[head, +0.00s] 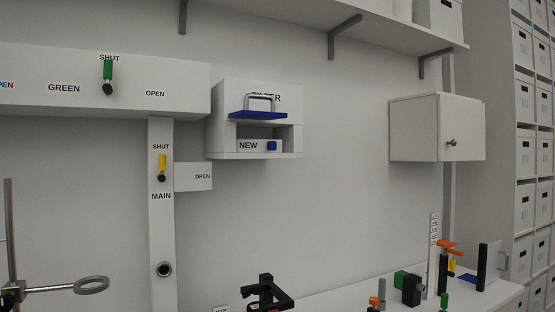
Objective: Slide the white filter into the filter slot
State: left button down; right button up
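A white filter housing (214,130) marked FILTER hangs on the wall in the head view. A blue plate (258,114) with a grey handle (260,97) sticks out of its front and partly covers the lettering. Below it is a dark recess. In the lower part sits a white block (247,146) marked NEW with a blue knob (272,146); it looks like the white filter. I cannot tell how deep the recess goes. Neither of my grippers can be made out.
A white panel (30,80) with a green-handled valve (108,75) and a yellow-handled valve (162,165) stand left. A closed cabinet (420,130) hangs right. A dark forked object (265,293) stands low in the middle. Several tools crowd the right counter (345,297).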

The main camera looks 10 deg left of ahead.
aim_at(243, 145)
jog(key=i+l+u, duration=0.1)
jog(key=u, duration=0.25)
jog(key=l+u, duration=0.35)
jog(key=i+l+u, duration=0.25)
jog(key=l, duration=1.3)
jog(key=l+u, duration=0.3)
jog(key=l, duration=2.4)
